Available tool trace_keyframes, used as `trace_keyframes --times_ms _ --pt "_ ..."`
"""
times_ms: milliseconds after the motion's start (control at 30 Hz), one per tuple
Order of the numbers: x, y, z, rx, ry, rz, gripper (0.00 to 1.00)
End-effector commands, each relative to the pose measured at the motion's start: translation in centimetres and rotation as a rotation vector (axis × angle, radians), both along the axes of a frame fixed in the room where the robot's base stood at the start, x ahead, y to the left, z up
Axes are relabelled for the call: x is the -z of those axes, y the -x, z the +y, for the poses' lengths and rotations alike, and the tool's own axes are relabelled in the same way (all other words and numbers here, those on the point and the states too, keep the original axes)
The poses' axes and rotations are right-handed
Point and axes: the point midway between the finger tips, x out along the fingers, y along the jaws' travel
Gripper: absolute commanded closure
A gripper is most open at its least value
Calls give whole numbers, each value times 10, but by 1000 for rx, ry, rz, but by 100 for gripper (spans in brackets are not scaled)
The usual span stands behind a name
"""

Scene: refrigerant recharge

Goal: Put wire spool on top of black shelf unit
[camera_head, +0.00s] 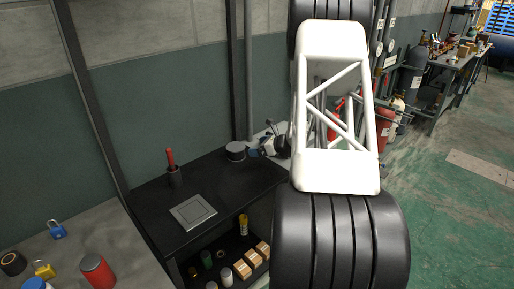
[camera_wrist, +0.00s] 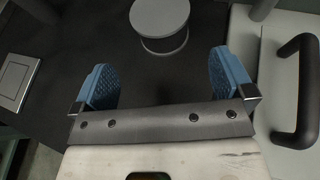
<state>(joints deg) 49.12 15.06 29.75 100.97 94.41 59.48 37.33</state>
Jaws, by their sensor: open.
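The wire spool (camera_head: 235,151) is a grey round spool with a flat top flange. It stands upright on the top of the black shelf unit (camera_head: 245,183), near the back edge by the wall. In the wrist view the spool (camera_wrist: 160,17) is at the top centre, beyond my fingertips. My gripper (camera_wrist: 162,80) has blue ribbed finger pads spread wide, with nothing between them but the black top (camera_wrist: 150,75).
A square grey plate (camera_head: 193,211) and a red-handled tool in a dark cup (camera_head: 174,177) share the shelf top. Boxes (camera_head: 242,269) and cans fill the lower shelf. A pale surface with a black handle (camera_wrist: 298,90) is close on the right. A grey table (camera_head: 70,250) holds padlocks.

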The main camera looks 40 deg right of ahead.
Motion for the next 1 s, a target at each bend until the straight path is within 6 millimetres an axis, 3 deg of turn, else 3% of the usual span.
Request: trace_keyframes --times_ms 667,867,1000 --pt "-3 -1 5 -12 9 1 0" --pt "-24 -6 38 -100 68 6 0" --pt "-51 -8 84 -222 154 11 0"
